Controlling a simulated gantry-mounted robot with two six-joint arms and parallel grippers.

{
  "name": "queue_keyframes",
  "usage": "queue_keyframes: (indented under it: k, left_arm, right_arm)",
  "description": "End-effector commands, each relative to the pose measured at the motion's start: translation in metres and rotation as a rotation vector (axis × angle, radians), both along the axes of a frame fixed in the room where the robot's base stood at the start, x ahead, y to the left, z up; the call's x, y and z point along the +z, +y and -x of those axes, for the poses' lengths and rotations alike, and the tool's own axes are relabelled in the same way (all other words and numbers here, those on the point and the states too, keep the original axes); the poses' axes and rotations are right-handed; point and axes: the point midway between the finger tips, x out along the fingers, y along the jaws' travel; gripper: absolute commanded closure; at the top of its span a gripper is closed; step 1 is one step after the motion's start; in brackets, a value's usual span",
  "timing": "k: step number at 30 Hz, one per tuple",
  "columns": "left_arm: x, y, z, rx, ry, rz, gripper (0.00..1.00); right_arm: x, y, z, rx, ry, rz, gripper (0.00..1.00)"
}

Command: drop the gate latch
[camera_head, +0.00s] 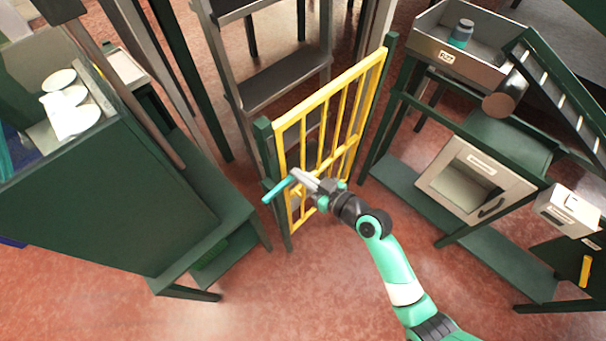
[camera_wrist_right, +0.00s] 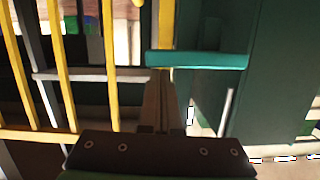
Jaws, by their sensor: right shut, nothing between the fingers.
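The yellow gate (camera_head: 335,120) stands upright between two dark green posts. Its bars also show in the right wrist view (camera_wrist_right: 62,65). The teal latch bar (camera_head: 276,192) is at the gate's left edge by the near post (camera_head: 268,150). In the right wrist view the latch bar (camera_wrist_right: 197,59) lies about level, running from the yellow upright across toward the green post (camera_wrist_right: 270,80). My right gripper (camera_head: 297,176) is shut and empty, with its fingertips (camera_wrist_right: 160,78) close to the bar's gate-side end. I cannot tell whether they touch it. My left gripper is not in view.
A green cabinet with white dishes (camera_head: 68,100) stands at left. Grey shelves (camera_head: 285,80) are behind the gate. A green bench with a white-framed box (camera_head: 475,180) and a grey tray (camera_head: 440,45) stands at right. The red floor before the gate is clear.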

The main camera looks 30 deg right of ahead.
Motion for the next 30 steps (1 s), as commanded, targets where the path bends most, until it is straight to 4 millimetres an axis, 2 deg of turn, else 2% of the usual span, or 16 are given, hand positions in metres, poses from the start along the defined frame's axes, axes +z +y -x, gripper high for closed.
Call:
queue_keyframes:
  k: [5,9,11,15,21,25,30]
  left_arm:
    - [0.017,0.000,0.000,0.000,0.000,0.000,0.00]
    - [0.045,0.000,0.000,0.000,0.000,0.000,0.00]
    - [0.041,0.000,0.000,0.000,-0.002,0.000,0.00]
    - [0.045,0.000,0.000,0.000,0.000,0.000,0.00]
    - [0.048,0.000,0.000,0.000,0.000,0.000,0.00]
    - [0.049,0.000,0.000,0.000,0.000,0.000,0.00]
    - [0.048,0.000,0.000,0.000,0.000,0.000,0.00]
  right_arm:
    - [0.019,0.001,0.000,0.002,-0.001,-0.001,1.00]
    - [0.052,0.005,-0.001,0.008,0.000,0.000,1.00]
    - [0.046,0.000,0.014,0.004,0.002,-0.002,1.00]
    - [0.053,-0.007,0.047,0.004,0.001,-0.002,1.00]
    - [0.061,-0.015,0.082,0.004,0.002,-0.001,1.00]
    - [0.064,-0.017,0.092,0.006,0.001,-0.001,1.00]
    - [0.064,-0.017,0.094,0.006,0.001,0.000,1.00]
